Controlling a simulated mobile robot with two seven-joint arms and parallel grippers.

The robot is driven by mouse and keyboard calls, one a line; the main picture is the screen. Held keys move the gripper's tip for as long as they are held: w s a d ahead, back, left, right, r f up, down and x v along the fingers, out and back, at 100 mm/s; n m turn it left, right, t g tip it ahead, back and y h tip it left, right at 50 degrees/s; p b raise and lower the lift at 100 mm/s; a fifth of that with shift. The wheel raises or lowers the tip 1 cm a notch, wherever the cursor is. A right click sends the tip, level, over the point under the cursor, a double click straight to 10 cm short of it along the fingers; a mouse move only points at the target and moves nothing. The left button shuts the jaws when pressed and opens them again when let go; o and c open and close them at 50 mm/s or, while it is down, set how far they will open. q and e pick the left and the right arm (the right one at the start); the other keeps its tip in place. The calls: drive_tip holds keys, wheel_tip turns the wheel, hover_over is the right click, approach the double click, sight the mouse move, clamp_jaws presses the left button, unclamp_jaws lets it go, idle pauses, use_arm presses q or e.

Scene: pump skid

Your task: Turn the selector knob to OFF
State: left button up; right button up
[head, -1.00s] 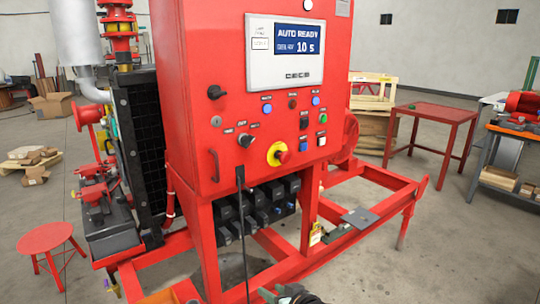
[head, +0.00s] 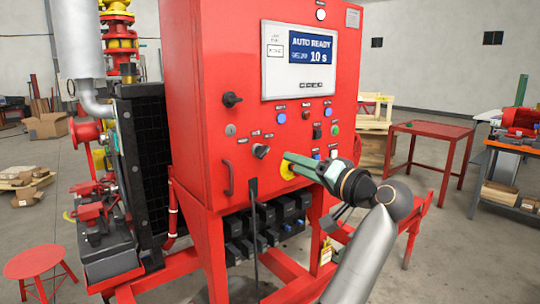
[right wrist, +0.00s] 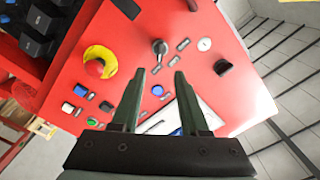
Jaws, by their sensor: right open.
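The selector knob (head: 261,150) is a small dark lever knob on the front of the red control cabinet (head: 190,90), with small labels around it. In the right wrist view the knob (right wrist: 159,47) shows just beyond my fingertips, roughly between their lines. My right gripper (head: 287,158) is in front of the panel, to the right of the knob in the head view. Its fingers (right wrist: 160,73) are open with nothing between them, apart from the knob. The label text is too small to read. My left gripper is not in view.
A red stop button (right wrist: 95,68) on a yellow disc is beside the knob; my gripper mostly covers it in the head view. A black rotary handle (head: 231,99), a door handle (head: 228,177) and several coloured buttons are nearby. The display (head: 312,47) reads AUTO READY.

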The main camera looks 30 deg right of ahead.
sight(266, 153)
drive_tip(key=w, duration=0.6)
drive_tip(key=w+a+p, duration=0.1)
drive_tip(key=w, duration=0.3)
clamp_jaws()
idle(0.4)
